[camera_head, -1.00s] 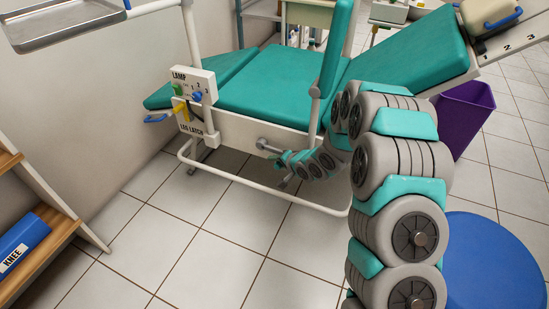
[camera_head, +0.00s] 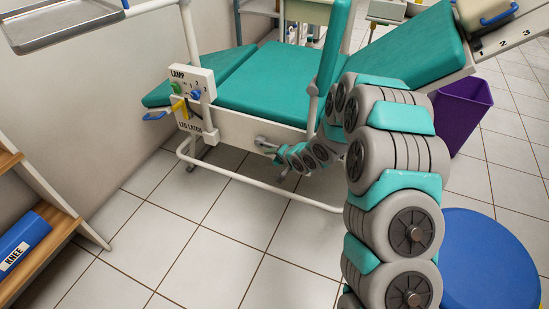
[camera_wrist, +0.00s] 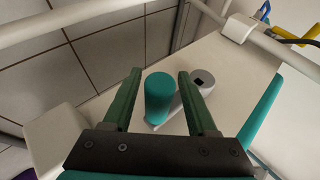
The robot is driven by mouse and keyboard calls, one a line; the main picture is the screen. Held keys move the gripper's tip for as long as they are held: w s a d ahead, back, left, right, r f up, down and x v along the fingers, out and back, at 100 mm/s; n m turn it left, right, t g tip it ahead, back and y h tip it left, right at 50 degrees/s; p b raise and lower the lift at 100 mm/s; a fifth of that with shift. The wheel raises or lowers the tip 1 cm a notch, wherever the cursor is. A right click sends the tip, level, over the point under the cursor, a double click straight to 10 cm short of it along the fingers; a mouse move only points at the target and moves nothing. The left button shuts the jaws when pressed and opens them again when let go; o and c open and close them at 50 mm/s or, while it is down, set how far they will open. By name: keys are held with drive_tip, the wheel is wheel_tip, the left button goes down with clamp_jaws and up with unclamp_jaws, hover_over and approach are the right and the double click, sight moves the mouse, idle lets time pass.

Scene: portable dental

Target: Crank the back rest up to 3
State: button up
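The crank shows in the wrist view as a teal cylindrical handle (camera_wrist: 158,98) on a light arm with a grey hub (camera_wrist: 203,82), beside the white bed frame. My gripper (camera_wrist: 159,73) is open, with one dark green finger on each side of the handle. A gap shows on the left; the right finger is very close, and I cannot tell if it touches. In the head view my gripper (camera_head: 277,155) is small at the crank's grey end (camera_head: 262,142), low on the bed's side. The teal back rest (camera_head: 410,50) is tilted up beside a scale marked 1 2 3 (camera_head: 505,43); its pointer is unclear.
A lamp panel (camera_head: 192,80) and yellow leg latch (camera_head: 180,108) sit left of the crank. A white base rail (camera_head: 255,192) runs below. A purple bin (camera_head: 461,112) and blue round stool (camera_head: 488,262) stand right. The tiled floor in front is clear.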

drive_tip(key=v, duration=0.7)
drive_tip(key=shift+s+d+r+b, duration=0.2)
drive_tip(key=shift+r+b, duration=0.05)
drive_tip(key=shift+b, duration=0.05)
idle(0.5)
